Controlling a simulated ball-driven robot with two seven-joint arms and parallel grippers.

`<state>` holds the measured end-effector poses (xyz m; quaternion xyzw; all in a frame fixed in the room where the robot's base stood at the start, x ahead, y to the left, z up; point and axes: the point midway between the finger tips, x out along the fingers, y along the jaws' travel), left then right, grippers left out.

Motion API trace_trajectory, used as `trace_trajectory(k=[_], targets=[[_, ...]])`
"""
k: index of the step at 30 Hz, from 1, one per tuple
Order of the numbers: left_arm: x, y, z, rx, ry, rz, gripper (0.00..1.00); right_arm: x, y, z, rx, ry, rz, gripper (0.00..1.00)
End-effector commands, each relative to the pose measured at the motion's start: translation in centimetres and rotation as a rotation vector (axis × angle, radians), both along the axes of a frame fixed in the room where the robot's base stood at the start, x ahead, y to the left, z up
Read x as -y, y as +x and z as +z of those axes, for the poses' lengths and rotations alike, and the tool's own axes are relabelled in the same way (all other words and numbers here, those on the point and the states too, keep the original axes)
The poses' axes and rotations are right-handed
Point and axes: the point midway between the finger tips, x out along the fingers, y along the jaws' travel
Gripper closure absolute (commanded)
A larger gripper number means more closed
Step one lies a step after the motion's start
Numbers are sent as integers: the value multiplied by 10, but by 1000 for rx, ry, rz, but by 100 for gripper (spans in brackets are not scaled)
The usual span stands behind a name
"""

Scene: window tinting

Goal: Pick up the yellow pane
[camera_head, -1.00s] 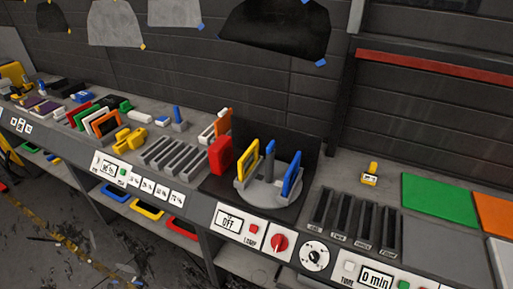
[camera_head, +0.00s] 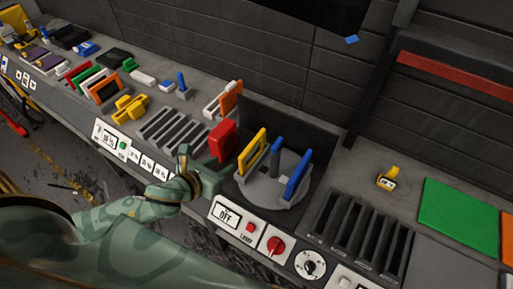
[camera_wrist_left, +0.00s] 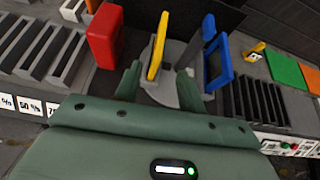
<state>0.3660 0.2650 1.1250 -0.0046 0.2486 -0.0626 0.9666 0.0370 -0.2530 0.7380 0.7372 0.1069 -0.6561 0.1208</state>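The yellow pane (camera_head: 252,151) stands upright on the left side of a round grey stand (camera_head: 268,193). It also shows in the left wrist view (camera_wrist_left: 157,45), standing ahead of my left gripper. My left gripper (camera_wrist_left: 158,82) is open and empty, and the pane appears between the directions of its two fingers, apart from them. In the head view my left gripper (camera_head: 211,172) is just left of the stand, below the red pane. My right gripper is not in view.
A red pane (camera_head: 222,140) stands close left of the yellow one, and a blue pane (camera_head: 298,174) stands on the stand's right side. Slotted racks (camera_head: 360,232) lie to the right. A control panel (camera_head: 262,238) runs along the front edge.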

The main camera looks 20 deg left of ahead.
Motion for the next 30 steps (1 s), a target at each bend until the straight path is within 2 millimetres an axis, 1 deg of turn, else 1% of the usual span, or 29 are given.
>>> trace_trajectory(k=[2,5,8,12,15,22,27,30], targets=[[0,3,-2,5,33,-15,60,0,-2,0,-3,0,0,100],[1,17,-9,7,43,-19,60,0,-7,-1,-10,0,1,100],[4,39,-21,9,41,-18,60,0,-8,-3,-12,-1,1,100],[9,69,-38,6,40,-18,60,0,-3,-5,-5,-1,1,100],[11,85,-47,5,40,-18,60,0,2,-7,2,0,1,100],[14,102,-55,5,39,-19,60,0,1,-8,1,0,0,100],[20,129,-64,5,37,-18,60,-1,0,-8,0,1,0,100],[21,139,-72,4,38,-19,60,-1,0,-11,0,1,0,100]])
